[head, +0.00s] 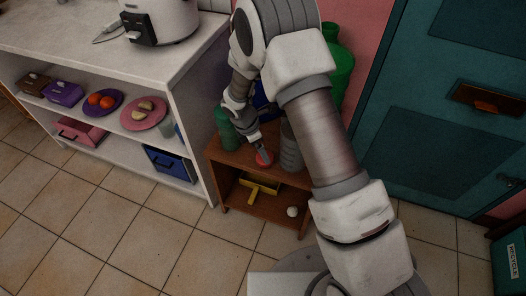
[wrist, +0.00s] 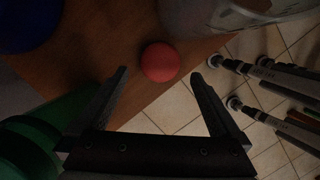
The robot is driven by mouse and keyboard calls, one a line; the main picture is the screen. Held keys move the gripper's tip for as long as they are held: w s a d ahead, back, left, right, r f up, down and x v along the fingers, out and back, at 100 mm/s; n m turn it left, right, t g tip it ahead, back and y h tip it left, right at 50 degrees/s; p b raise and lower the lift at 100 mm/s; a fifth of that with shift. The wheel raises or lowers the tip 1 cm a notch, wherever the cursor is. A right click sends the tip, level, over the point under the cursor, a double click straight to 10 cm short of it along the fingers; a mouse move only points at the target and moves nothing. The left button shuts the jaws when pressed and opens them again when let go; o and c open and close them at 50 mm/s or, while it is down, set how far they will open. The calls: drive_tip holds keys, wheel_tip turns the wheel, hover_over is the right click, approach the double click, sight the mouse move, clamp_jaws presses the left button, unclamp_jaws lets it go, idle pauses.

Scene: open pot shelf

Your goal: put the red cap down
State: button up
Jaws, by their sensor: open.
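The red cap (wrist: 160,62) lies on the top of the small brown wooden shelf (wrist: 110,35), close to its edge. It also shows in the head view (head: 264,159), partly covered by my gripper. My gripper (wrist: 163,76) is open, with one finger on each side of the cap's near side in the wrist view. A gap shows between the cap and both fingers. In the head view my gripper (head: 263,152) reaches down to the cap from above.
A green bottle (head: 227,130) stands left of the cap and a grey container (head: 291,150) right of it. A blue item (head: 264,108) and a large green bottle (head: 340,70) stand behind. A yellow item (head: 260,187) and a white ball (head: 292,211) are on the lower level.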

drive_tip(key=s+d+r+m+t, duration=0.1)
drive_tip(key=s+d+r+m, duration=0.2)
drive_tip(key=r, duration=0.7)
drive_tip(key=s+d+r+m+y+p, duration=0.1)
drive_tip(key=s+d+r+m, duration=0.3)
drive_tip(key=r, duration=0.6)
drive_tip(key=d+r+m+t, duration=0.1)
drive_tip(key=d+r+m, duration=0.25)
drive_tip(key=r, duration=0.65)
drive_tip(key=s+d+r+m+t+y, duration=0.1)
drive_tip(key=s+d+r+m, duration=0.1)
drive_tip(key=s+r+m, duration=0.2)
drive_tip(key=s+d+r+m+t+y, duration=0.1)
drive_tip(key=s+d+r+m, duration=0.2)
drive_tip(key=s+m, duration=0.5)
drive_tip(key=s+r, duration=0.1)
drive_tip(key=s, duration=0.4)
drive_tip(key=shift+r, duration=0.25)
drive_tip(key=shift+s+m, duration=0.1)
drive_tip(key=shift+m, duration=0.15)
wheel_tip(320, 180, up, 15)
drive_tip(key=p, duration=1.4)
drive_tip(key=shift+f+p, duration=0.2)
drive_tip(key=shift+p, duration=0.2)
